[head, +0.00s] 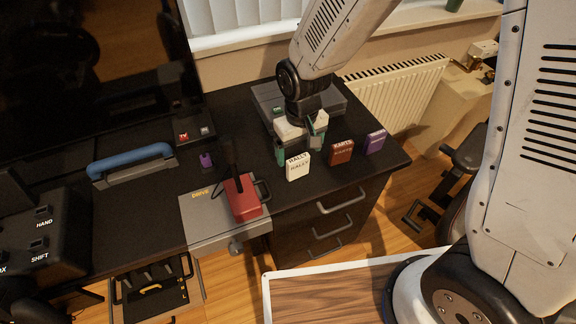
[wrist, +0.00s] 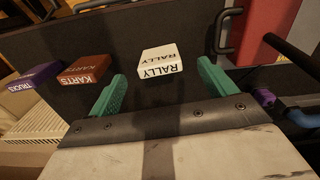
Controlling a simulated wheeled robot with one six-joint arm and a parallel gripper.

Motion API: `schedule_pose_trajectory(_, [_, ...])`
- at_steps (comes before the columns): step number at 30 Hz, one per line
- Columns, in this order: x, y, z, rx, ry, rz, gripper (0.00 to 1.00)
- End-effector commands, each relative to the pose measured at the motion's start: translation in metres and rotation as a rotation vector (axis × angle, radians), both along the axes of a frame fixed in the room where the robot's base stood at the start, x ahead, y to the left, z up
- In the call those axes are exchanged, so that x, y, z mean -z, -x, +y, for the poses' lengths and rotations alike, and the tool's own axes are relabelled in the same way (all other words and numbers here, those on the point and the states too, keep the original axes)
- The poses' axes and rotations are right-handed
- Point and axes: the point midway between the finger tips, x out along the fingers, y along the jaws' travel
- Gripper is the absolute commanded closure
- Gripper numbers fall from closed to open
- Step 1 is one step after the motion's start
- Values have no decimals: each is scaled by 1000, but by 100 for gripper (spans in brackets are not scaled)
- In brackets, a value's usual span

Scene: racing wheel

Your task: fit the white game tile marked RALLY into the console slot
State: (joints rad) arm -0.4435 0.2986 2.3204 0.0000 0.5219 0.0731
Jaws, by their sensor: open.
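The white RALLY tile (head: 298,167) stands upright on the dark desk near its front edge. In the wrist view the RALLY tile (wrist: 160,61) lies between and slightly beyond the two green fingers. My gripper (head: 299,149) is open and empty, just behind the tile in the head view, with one finger to each side. I cannot tell whether either finger touches it. A flat dark grey box (head: 266,98), which looks like the console, lies on the desk behind my gripper. My arm partly covers it, and its slot is not clearly visible.
The brown KARTS tile (head: 341,152) and purple tile (head: 375,142) stand to the right of the RALLY tile. A red block with a lever (head: 243,197) sits on a grey DRIVE plate at left. A blue-handled bar (head: 131,162) and a black SHIFT/HAND unit (head: 42,240) lie further left.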

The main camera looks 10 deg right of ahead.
Motion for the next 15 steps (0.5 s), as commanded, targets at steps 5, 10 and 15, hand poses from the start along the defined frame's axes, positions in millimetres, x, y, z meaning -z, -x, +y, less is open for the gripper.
schedule_pose_trajectory(5, [25, -2, -1, 0, 2, 5, 16])
schedule_pose_trajectory(10, [48, -3, 0, -2, 1, 4, 16])
schedule_pose_trajectory(15, [54, -4, 0, -2, 0, 1, 16])
